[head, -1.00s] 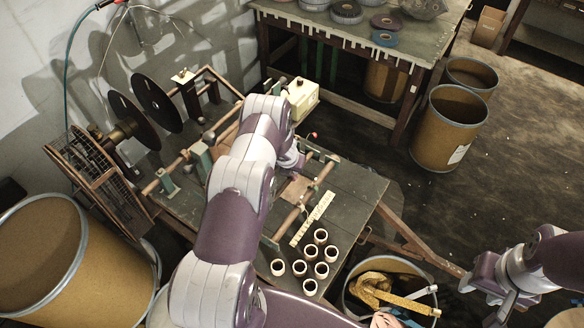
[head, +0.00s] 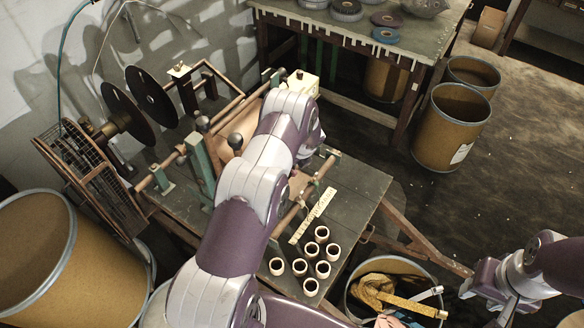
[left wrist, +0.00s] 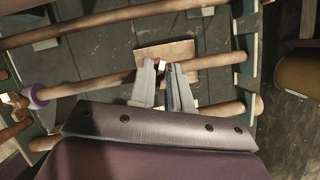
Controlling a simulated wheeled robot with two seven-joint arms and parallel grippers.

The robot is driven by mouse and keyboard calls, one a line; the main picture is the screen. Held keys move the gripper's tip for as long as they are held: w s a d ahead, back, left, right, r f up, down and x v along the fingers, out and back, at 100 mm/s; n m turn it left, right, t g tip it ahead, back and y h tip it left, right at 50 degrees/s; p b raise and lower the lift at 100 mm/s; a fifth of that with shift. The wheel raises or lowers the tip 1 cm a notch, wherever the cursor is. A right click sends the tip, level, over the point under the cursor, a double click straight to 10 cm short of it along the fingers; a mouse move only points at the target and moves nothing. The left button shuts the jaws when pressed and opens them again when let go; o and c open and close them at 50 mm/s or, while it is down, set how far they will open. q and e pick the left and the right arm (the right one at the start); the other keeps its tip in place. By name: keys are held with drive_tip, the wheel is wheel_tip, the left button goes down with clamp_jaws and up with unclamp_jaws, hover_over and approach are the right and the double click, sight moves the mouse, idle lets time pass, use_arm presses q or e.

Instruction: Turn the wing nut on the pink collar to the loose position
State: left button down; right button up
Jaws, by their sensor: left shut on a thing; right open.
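In the left wrist view my left gripper (left wrist: 164,72) points at a wooden bar. In the head view my left forearm covers this spot and the left gripper is hidden. My right gripper (head: 507,306) is at the lower right, away from the bench, partly cut by the frame edge, open and empty.
A purple collar (left wrist: 37,97) sits on the same bar, left of my gripper. A yellowish scale strip (head: 313,216) and several short cores (head: 322,233) lie on the bench (head: 352,190). An open bin (head: 352,312) stands at its front right. Black discs (head: 152,98) stand at its back left.

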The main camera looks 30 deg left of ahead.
use_arm(q)
drive_tip(key=n+g+b, duration=0.1)
drive_tip(key=n+b, duration=0.2)
drive_tip(key=shift+f+y, duration=0.15)
drive_tip(key=shift+y, duration=0.15)
drive_tip(key=shift+n+b, duration=0.5)
drive_tip(key=shift+b, duration=0.05)
drive_tip(key=c, duration=1.1)
unclamp_jaws()
drive_tip(key=w+b+v, duration=0.1)
drive_tip(key=b+v, duration=0.3)
drive_tip(key=v, duration=0.9)
drive_tip(key=shift+s+a, duration=0.2)
